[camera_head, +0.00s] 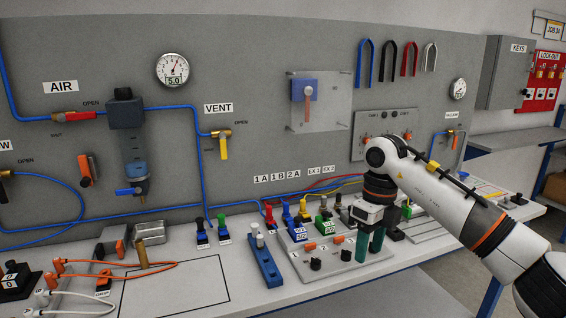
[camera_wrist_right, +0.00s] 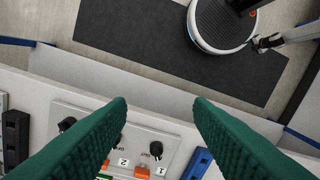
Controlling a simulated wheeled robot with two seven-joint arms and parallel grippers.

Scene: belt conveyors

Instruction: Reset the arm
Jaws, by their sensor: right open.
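My right arm (camera_head: 455,205) comes in from the right in the head view. My right gripper (camera_head: 369,245) points down over the right end of the grey control box (camera_head: 325,268) on the bench. Its green fingers are apart. In the right wrist view the open fingers (camera_wrist_right: 160,115) have nothing between them, and the control box (camera_wrist_right: 75,110) with black knobs and orange switches lies below and beyond them. Whether the fingertips touch the box is not clear. My left gripper is not in the head view.
A blue block (camera_head: 264,262) with a pale knob stands left of the control box. Coloured plugs (camera_head: 223,230) stand behind it. A grey panel (camera_head: 270,120) with hoses and gauges rises behind the bench. An orange cable (camera_head: 120,268) lies at left. A dark mat (camera_wrist_right: 150,50) covers the floor.

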